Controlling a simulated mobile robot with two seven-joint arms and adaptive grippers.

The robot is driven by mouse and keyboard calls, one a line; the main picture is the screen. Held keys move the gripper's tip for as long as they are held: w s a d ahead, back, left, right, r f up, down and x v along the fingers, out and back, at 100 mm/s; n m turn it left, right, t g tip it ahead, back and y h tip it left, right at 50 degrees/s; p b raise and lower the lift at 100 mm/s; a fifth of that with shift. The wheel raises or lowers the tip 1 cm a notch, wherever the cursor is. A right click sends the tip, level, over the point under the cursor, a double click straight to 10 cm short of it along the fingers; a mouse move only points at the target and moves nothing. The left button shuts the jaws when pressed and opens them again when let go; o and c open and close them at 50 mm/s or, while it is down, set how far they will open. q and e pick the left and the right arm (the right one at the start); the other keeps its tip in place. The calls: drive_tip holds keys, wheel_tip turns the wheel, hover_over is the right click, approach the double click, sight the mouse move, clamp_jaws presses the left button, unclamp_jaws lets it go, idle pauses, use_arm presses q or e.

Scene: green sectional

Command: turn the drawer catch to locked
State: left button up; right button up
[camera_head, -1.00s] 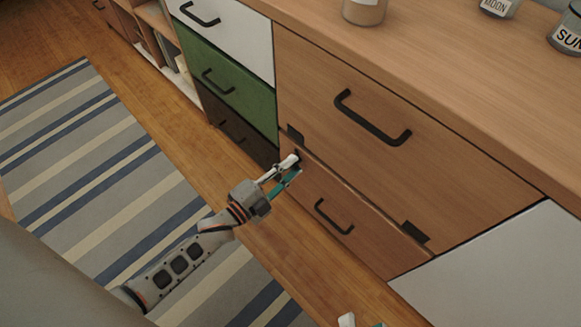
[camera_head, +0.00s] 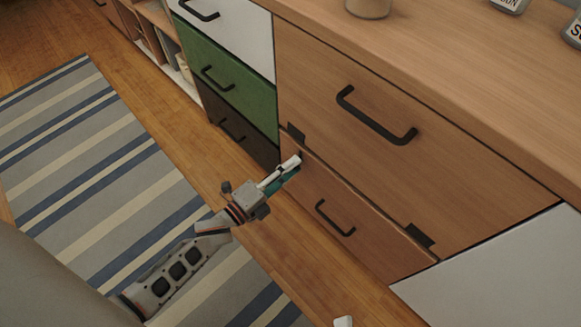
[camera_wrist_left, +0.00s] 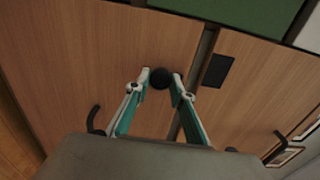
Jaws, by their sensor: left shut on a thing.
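The drawer catch shows as a round dark knob (camera_wrist_left: 160,78) on the lower wooden drawer front (camera_head: 375,234), near its upper left corner. My left gripper (camera_head: 294,165) has its white-tipped fingers on either side of the knob and is shut on it; the wrist view shows this grip (camera_wrist_left: 161,75). In the head view the fingers hide the knob. No lock marking shows, so I cannot tell its setting. The lower drawer looks closed. Of my right gripper (camera_head: 343,321) only a white fingertip shows at the bottom edge.
The larger wooden drawer (camera_head: 400,165) above has a black handle (camera_head: 375,115). Dark plates (camera_head: 296,133) (camera_head: 419,235) sit near the seam. The lower drawer has its own handle (camera_head: 334,218). Green (camera_head: 228,80) and white drawers stand left. A jar (camera_head: 369,6) stands on top. A striped rug covers the floor.

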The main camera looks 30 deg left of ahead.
use_arm(q)
drive_tip(key=o, duration=1.1)
drive_tip(key=shift+s, duration=0.1)
drive_tip(key=v, duration=1.1)
drive_tip(key=shift+s+a, duration=0.2)
drive_tip(key=shift+s, duration=0.15)
drive_tip(key=shift+r, duration=0.1)
